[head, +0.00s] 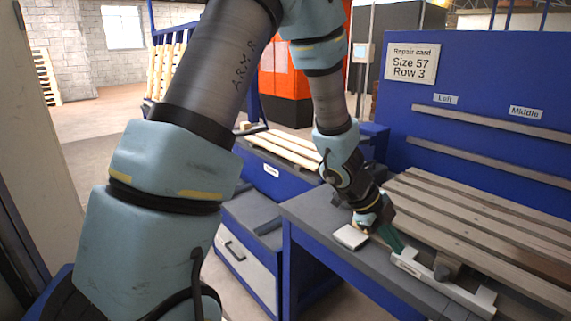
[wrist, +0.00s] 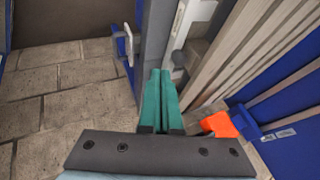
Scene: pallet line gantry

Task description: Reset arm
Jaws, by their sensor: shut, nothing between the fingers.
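My gripper (head: 394,241) is low over the front edge of the grey workbench (head: 325,228), at the left end of the slatted pallet (head: 480,232). Its green fingers are shut and empty, and they show side by side in the wrist view (wrist: 160,78). In the head view the fingertips are close to a pale bar (head: 440,284) along the pallet's near side; I cannot tell whether they touch it. My arm is bent, reaching forward and down.
A small white block (head: 350,237) lies left of my gripper. A blue back panel (head: 480,70) carries a repair card (head: 411,63) reading Size 57, Row 3. The wrist view shows an orange thing (wrist: 220,124) near the fingers.

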